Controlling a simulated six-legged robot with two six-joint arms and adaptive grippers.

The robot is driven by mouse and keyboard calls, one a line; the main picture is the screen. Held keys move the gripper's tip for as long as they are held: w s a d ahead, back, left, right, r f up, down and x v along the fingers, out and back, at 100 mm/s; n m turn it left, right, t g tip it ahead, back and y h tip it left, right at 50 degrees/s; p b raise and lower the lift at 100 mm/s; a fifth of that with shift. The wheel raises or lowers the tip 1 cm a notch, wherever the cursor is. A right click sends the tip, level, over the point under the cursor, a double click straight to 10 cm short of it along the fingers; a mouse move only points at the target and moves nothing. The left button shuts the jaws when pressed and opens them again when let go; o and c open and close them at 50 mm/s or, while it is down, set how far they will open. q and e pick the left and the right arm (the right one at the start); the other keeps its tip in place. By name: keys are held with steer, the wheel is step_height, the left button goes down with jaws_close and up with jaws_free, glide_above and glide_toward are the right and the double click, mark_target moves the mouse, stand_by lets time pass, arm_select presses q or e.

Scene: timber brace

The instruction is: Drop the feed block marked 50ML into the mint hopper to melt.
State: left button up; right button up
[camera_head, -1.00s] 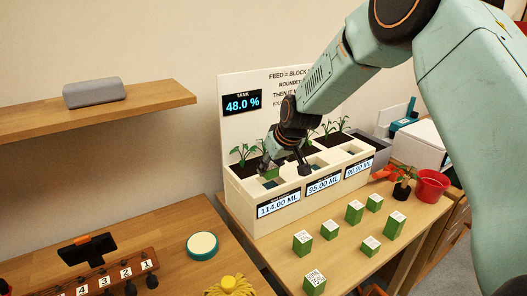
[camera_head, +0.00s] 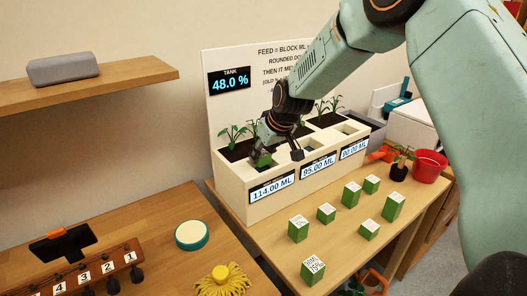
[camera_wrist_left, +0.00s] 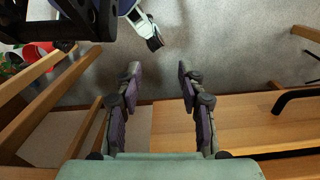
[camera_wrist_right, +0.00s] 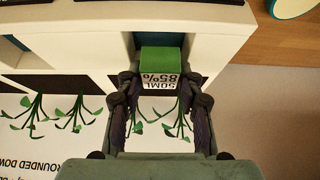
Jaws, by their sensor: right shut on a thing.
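My right gripper (camera_wrist_right: 160,95) is shut on a green feed block (camera_wrist_right: 161,58). The block's white label reads 50ML and 85%, upside down in the right wrist view. In the head view the block (camera_head: 262,161) is at the front-left square opening of the white planter box (camera_head: 231,190), behind the 114.00 ML display (camera_head: 272,190). In the right wrist view it overlaps that opening (camera_wrist_right: 150,40); how deep it sits, I cannot tell. The plant names above the displays are too small to read. My left gripper (camera_wrist_left: 158,80) is open and empty, above the floor.
Several green blocks (camera_head: 326,213) stand on the table before the planter. The tank screen (camera_head: 229,82) reads 48.0 %. A red pot (camera_head: 430,167) and a small plant (camera_head: 399,170) stand at right. A yellow mop-like thing (camera_head: 222,282) lies at front left.

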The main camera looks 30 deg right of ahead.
steer(key=shift+a+f, duration=0.2)
steer(key=shift+a, duration=0.05)
steer(key=shift+s, duration=0.2)
steer(key=shift+d, duration=0.65)
steer(key=o, duration=0.7)
steer(key=shift+f, duration=0.1)
steer(key=o, duration=0.3)
steer(key=shift+w+a, duration=0.15)
steer(key=shift+a, duration=0.3)
steer(key=shift+o, duration=1)
steer(key=shift+s+d, duration=0.2)
steer(key=shift+d, duration=0.15)
steer(key=shift+a+r, duration=0.15)
steer(key=shift+r, duration=0.25)
steer(key=v, duration=1.1)
steer(key=shift+s+d+r, duration=0.1)
steer(key=shift+s+d, duration=0.25)
steer(key=shift+a, duration=0.15)
